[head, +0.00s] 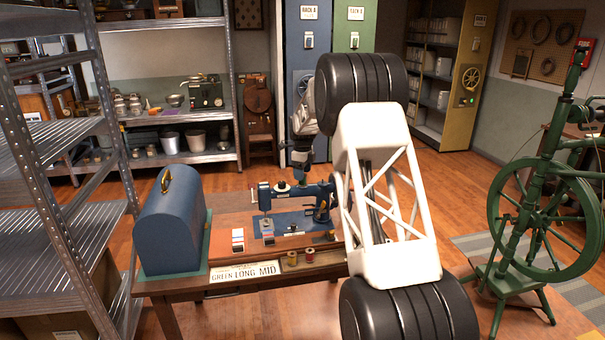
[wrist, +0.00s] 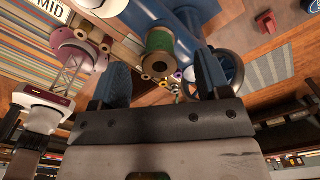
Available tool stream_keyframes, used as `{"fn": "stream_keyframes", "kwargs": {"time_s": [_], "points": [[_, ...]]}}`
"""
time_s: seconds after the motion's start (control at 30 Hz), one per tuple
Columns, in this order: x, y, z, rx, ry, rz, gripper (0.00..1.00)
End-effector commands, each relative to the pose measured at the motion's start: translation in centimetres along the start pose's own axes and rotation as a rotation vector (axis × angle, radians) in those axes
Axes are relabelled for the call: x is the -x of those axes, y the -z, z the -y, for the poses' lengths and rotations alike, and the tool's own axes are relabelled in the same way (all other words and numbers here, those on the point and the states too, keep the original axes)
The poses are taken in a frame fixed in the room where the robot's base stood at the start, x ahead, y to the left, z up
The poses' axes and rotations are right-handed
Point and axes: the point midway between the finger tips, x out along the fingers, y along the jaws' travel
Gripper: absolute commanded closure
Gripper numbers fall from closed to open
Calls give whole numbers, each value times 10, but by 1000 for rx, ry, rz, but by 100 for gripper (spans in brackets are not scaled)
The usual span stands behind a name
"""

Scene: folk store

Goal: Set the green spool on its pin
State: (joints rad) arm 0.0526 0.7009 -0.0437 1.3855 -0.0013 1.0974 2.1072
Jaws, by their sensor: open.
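The blue sewing machine (head: 292,198) stands on a wooden table. The green spool (wrist: 159,42) shows in the wrist view at the machine's blue arm, its round wooden end toward the camera. A small green shape on top of the machine (head: 282,187) in the head view looks like the same spool. My gripper (head: 301,172) is just above the machine's top. In the wrist view my gripper (wrist: 161,72) is open, with one blue finger on each side of the spool and visible gaps. The pin is hidden, and I cannot tell whether the spool sits around it.
A blue domed case (head: 170,230) stands at the table's left. A green spinning wheel (head: 545,215) stands at the right.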

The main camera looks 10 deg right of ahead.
Motion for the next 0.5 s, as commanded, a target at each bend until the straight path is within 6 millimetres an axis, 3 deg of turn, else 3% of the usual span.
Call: {"fn": "stream_keyframes", "kwargs": {"time_s": [0.5], "points": [[59, 0, 0, 0, 0, 0, 30]]}}
